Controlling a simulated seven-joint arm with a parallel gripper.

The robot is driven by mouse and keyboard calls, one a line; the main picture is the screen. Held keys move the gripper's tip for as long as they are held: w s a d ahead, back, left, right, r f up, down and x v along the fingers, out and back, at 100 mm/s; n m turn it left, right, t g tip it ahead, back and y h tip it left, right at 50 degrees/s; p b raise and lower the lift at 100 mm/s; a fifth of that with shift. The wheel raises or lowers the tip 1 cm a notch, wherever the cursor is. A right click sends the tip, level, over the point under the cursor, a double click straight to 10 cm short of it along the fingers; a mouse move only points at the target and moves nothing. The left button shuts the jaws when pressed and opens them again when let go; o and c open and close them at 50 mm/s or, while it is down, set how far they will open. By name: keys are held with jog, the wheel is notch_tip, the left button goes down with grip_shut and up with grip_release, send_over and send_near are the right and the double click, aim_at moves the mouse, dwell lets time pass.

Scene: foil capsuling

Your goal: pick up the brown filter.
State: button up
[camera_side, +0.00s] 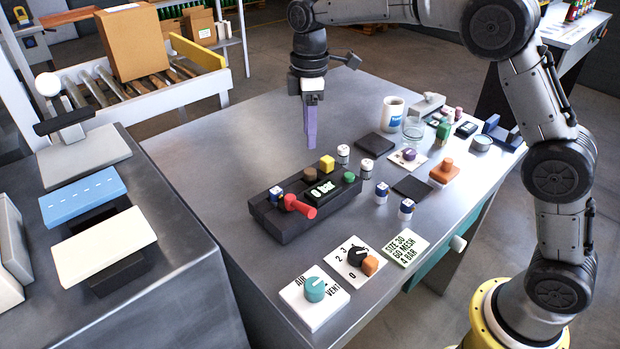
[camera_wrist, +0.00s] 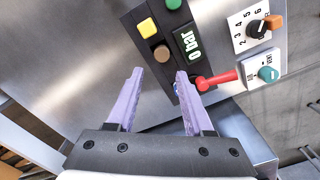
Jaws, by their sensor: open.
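The brown piece (camera_side: 310,174), which I take to be the brown filter, is a short round cylinder. It sits on the black block (camera_side: 290,226) between a blue-topped piece and a yellow cube. In the wrist view the brown piece (camera_wrist: 162,53) appears just beyond the gap between my fingertips. My gripper (camera_side: 310,146) hangs above and behind the block in the side view, pointing down, apart from everything. Its two purple fingers (camera_wrist: 160,73) are spread and empty in the wrist view.
On the block are a yellow cube (camera_side: 327,163), a green button (camera_side: 349,177), a "0 bar" display (camera_side: 322,191) and a red lever (camera_side: 300,207). Small white jars (camera_side: 366,167) stand close to its right. Knob plates (camera_side: 314,297) lie in front. The table left of the block is clear.

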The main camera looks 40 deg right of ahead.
aim_at(310, 171)
notch_tip(310, 171, down, 10)
jog(key=shift+s+a+r, duration=0.1)
jog(key=shift+s+r, duration=0.05)
jog(key=shift+r, duration=0.1)
grip_shut()
dwell(0.4)
